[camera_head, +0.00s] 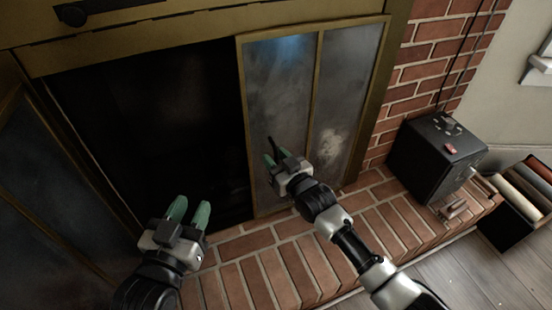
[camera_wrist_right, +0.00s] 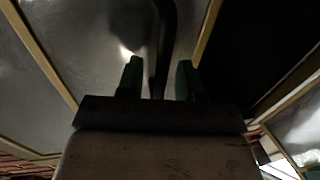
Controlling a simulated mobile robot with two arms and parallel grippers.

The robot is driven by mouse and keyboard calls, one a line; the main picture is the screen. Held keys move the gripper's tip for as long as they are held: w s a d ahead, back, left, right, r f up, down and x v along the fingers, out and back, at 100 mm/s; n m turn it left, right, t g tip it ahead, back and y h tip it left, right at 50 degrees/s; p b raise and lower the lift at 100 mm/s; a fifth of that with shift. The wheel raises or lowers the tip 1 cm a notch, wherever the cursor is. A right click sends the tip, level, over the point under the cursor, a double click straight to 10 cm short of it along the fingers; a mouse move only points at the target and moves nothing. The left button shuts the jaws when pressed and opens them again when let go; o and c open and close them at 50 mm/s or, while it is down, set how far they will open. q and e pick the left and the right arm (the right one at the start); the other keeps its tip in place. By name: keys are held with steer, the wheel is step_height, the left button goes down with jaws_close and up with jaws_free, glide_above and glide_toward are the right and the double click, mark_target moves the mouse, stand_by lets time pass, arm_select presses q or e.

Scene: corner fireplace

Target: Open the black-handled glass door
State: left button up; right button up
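The brass-framed glass door (camera_head: 280,90) covers the right part of the fireplace front. Its black handle (camera_head: 272,145) stands out near the door's left side, at my right gripper. In the right wrist view the handle (camera_wrist_right: 164,40) runs down between the two fingers, with a gap on each side. My right gripper (camera_head: 277,160) is open around it, and its fingers (camera_wrist_right: 158,80) are apart. My left gripper (camera_head: 189,211) is open and empty, low in front of the dark opening, away from the door.
A dark firebox opening (camera_head: 150,125) lies left of the door. Another glass panel (camera_head: 45,165) stands angled at far left. The brick hearth (camera_head: 260,272) runs below. A black box (camera_head: 437,155) sits on the hearth at right, with a log crate (camera_head: 512,225) beyond it.

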jaws_close()
steer(key=shift+s+d, duration=0.1)
steer(key=shift+s, duration=0.05)
